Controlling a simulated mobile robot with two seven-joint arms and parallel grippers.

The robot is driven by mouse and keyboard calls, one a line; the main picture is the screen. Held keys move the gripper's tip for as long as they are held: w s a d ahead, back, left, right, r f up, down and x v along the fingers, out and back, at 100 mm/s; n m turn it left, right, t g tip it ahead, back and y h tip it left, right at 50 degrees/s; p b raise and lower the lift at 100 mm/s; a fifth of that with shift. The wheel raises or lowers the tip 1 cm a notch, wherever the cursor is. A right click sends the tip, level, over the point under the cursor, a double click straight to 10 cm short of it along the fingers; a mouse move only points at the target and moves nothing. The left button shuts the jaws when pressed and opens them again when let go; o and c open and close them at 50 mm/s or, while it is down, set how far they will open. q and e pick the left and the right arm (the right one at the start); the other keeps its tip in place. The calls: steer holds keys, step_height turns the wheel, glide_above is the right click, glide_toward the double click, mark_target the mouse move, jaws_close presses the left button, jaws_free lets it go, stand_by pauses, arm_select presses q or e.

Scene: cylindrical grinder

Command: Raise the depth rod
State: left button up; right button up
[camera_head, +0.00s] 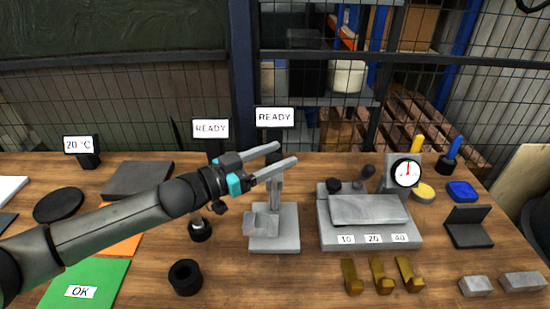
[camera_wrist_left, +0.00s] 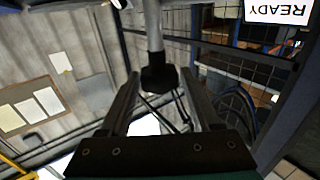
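My left gripper (camera_head: 287,154) reaches in from the left, above a grey stand (camera_head: 288,238) with an upright post (camera_head: 277,192). Its two fingers are apart, one behind the other in the head view. In the left wrist view, a pale metal rod with a dark knob, seemingly the depth rod (camera_wrist_left: 155,30), shows between and beyond the open fingertips (camera_wrist_left: 160,85). I cannot tell whether the fingers touch it. In the head view the gripper and fingers hide part of the post, and I cannot make out the knob. My right gripper is not in view.
A READY sign (camera_head: 275,117) stands behind the gripper and another (camera_head: 210,128) to its left. A grey block with a dial gauge (camera_head: 406,172) stands at right. Brass pieces (camera_head: 379,275) and a black ring (camera_head: 185,277) lie in front. Bare wood shows between them.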

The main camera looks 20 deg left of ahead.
arm_select(q)
steer(key=shift+o, duration=0.9)
steer(key=shift+f, duration=0.15)
steer(key=shift+a, duration=0.1)
steer(key=shift+s+a+f, duration=0.1)
steer(key=shift+s+a, duration=0.05)
steer(key=shift+s, duration=0.1)
steer(key=p+v, duration=0.2)
steer(key=v, duration=1.2)
steer(key=shift+s+a+r, duration=0.15)
steer(key=shift+a+r, duration=0.05)
steer(key=shift+a, duration=0.05)
steer(key=shift+s, duration=0.1)
